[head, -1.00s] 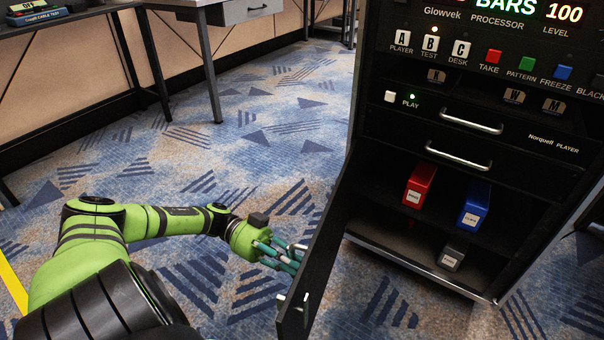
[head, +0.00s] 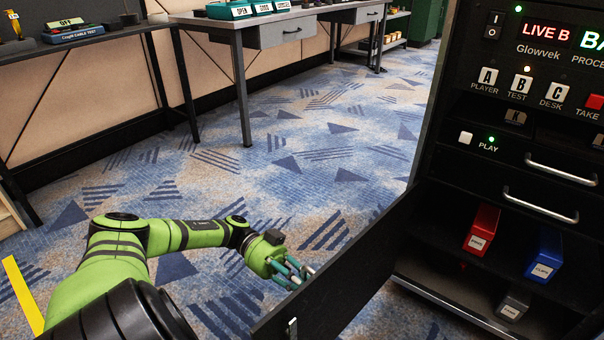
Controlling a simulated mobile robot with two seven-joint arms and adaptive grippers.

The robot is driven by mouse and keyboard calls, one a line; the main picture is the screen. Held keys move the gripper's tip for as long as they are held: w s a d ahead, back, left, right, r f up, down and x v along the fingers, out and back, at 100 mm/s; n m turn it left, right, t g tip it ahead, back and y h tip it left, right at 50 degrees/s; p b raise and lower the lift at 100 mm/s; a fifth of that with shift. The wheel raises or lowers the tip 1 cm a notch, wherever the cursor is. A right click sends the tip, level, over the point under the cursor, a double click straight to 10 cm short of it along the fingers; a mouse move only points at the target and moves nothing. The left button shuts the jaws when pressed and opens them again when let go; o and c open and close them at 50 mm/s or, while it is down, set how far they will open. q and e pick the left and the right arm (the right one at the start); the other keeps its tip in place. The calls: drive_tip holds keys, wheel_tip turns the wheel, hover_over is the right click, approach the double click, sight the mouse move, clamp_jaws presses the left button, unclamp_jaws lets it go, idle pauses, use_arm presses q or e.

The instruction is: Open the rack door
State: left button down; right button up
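The black rack door (head: 352,272) stands swung out from the left side of the black rack (head: 432,185), and the rack's lower part is exposed. A small metal handle (head: 291,327) shows near the door's free end, at the bottom of the head view. My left gripper (head: 302,273), with teal fingers on a green arm, is at the door's left side, close to its upper edge. The door hides part of the fingertips, so contact and finger opening are unclear. My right gripper is out of view.
Inside the rack stand a red binder-like box (head: 481,229), a blue one (head: 544,251) and a grey one (head: 514,304). Two drawers with metal handles (head: 540,204) sit above. Benches (head: 243,80) line the back wall. The carpet (head: 290,170) between is clear.

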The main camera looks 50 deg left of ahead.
use_arm(q)
drive_tip(key=shift+w, duration=0.1)
drive_tip(key=c, duration=1.2)
unclamp_jaws()
drive_tip(key=shift+o, duration=0.2)
drive_tip(key=a, duration=0.7)
drive_tip(key=shift+s+a, duration=0.25)
drive_tip(key=shift+s, duration=0.15)
